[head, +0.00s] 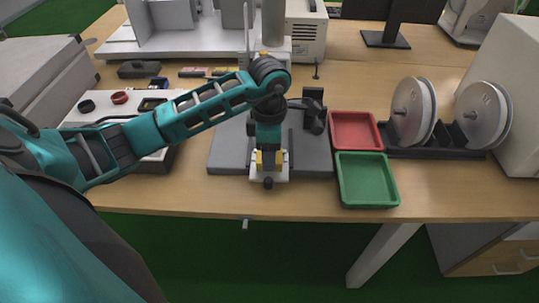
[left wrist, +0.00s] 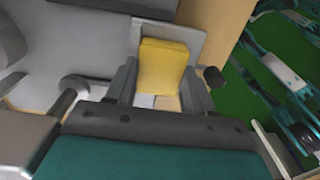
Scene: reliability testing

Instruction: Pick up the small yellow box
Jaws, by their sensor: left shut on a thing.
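The small yellow box (left wrist: 163,68) sits between the two fingers of my left gripper (left wrist: 165,85) in the left wrist view. The gripper is shut on it. In the head view my left gripper (head: 268,165) points down at the front of the grey machine base (head: 228,160), over a small white fixture (head: 283,176). Only bits of yellow show there beside the fingers. I cannot tell whether the box still touches the fixture. My right gripper is in neither view.
A red tray (head: 356,131) and a green tray (head: 367,181) lie right of the machine base. Reels on a black stand (head: 440,152) are further right. Left is a white panel (head: 75,117). The wooden table's front edge (head: 450,214) is close to the gripper.

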